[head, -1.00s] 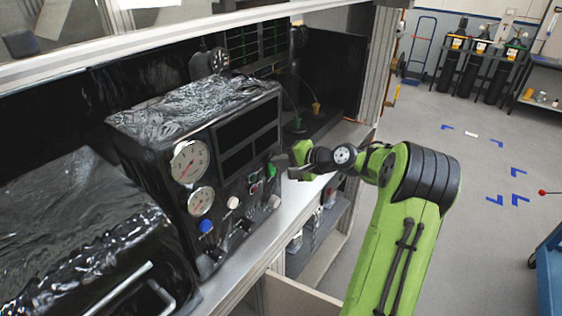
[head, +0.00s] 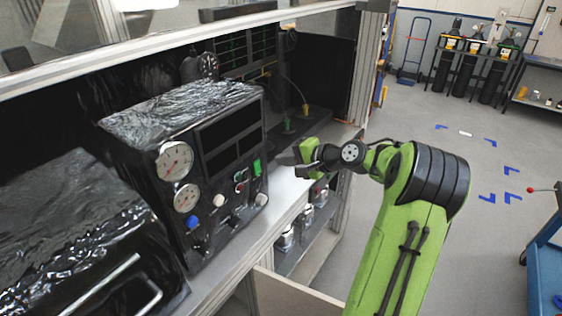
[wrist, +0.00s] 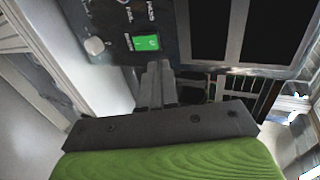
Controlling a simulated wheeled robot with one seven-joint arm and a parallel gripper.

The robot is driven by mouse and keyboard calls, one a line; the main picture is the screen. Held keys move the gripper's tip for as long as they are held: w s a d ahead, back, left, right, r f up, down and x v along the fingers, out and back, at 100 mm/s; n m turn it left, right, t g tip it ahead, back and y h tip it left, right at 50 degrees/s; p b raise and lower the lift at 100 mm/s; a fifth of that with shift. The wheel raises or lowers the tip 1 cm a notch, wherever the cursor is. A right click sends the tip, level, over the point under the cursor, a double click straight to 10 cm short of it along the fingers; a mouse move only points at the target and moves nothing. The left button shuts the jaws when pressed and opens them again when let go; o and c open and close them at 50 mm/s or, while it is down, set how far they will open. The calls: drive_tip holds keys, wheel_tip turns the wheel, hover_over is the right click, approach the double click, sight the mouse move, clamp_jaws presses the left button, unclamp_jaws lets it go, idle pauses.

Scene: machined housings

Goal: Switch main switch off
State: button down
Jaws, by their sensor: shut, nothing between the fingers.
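The main switch appears as a lit green rocker (head: 257,167) at the right edge of the black control panel in the head view. It also shows as a green switch (wrist: 146,42) near the top middle of the wrist view, with small lettering beside it. My gripper (head: 287,158) is to the right of the panel, its fingers pointing toward it. In the wrist view the closed fingertips (wrist: 155,66) are just below the green switch in the picture. They look close to the panel, but I cannot tell whether they touch it. The gripper holds nothing.
The panel box (head: 215,150) carries two gauges (head: 174,161), a blue knob (head: 192,221) and white knobs (head: 262,199); one white knob (wrist: 94,46) is near the switch. A foil-covered machine (head: 75,235) stands at left. The grey bench ledge (head: 285,195) in front is clear.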

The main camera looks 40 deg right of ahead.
drive_tip(key=s+d+r, duration=0.1)
drive_tip(key=s+r, duration=0.3)
drive_tip(key=shift+s+d, duration=0.2)
drive_tip(key=shift+d, duration=0.1)
drive_tip(key=shift+s+r, duration=0.1)
